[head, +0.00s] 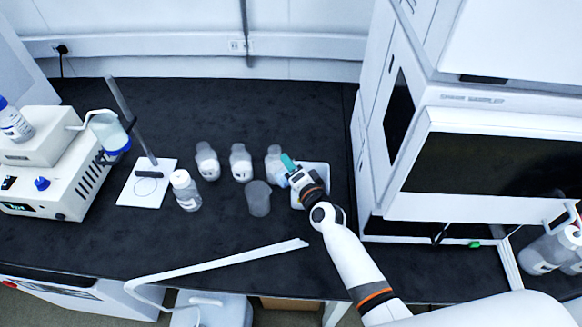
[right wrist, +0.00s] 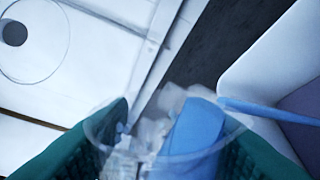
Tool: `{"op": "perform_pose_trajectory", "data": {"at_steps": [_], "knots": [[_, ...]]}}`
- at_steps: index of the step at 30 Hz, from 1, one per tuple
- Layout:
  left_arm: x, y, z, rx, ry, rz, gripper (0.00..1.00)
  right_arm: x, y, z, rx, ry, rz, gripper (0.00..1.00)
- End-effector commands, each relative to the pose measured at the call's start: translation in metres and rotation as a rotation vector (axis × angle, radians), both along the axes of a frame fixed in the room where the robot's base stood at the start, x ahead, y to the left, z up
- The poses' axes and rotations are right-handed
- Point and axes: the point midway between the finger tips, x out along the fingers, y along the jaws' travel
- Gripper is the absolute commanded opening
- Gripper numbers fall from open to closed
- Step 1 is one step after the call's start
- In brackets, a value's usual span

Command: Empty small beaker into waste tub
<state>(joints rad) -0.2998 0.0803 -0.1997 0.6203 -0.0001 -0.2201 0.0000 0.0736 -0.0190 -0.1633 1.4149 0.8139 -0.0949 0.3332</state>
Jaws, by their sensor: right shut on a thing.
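My right gripper (head: 288,163) has teal fingers and is over the bench, beside a white-capped bottle (head: 274,157) and a white tray (head: 319,172). In the right wrist view its green fingers are shut on a clear small beaker (right wrist: 145,145). Translucent pieces and a blue shape show in or through the beaker; I cannot tell which. The held beaker is not clear in the head view. A grey translucent cup (head: 259,199) stands upright in front of the bottles. I cannot tell which container is the waste tub. My left gripper is not in view.
More bottles (head: 207,163) stand to the left. A stand with a white base (head: 134,196) and a white instrument (head: 48,165) are at the left. A large white cabinet (head: 480,120) bounds the right. The back and front-left of the black bench are clear.

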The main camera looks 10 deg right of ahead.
Motion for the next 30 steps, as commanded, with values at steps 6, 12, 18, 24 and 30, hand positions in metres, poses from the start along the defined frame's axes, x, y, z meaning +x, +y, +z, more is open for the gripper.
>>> {"op": "perform_pose_trajectory", "data": {"at_steps": [6, 12, 18, 24, 30], "knots": [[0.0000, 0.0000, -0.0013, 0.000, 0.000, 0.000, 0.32, 0.0003, -0.0007, -0.0002, 0.031, 0.008, -0.001, 0.21], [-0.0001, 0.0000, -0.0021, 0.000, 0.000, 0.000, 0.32, 0.0005, -0.0017, 0.0002, 0.096, 0.027, -0.001, 0.21], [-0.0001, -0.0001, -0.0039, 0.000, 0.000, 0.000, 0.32, 0.0009, -0.0025, -0.0010, 0.121, 0.035, 0.000, 0.21], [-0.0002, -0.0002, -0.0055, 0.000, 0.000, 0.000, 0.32, 0.0012, -0.0039, -0.0009, 0.191, 0.055, 0.000, 0.21], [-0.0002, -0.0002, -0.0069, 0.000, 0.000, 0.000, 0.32, 0.0014, -0.0045, -0.0018, 0.206, 0.060, 0.000, 0.21]]}}
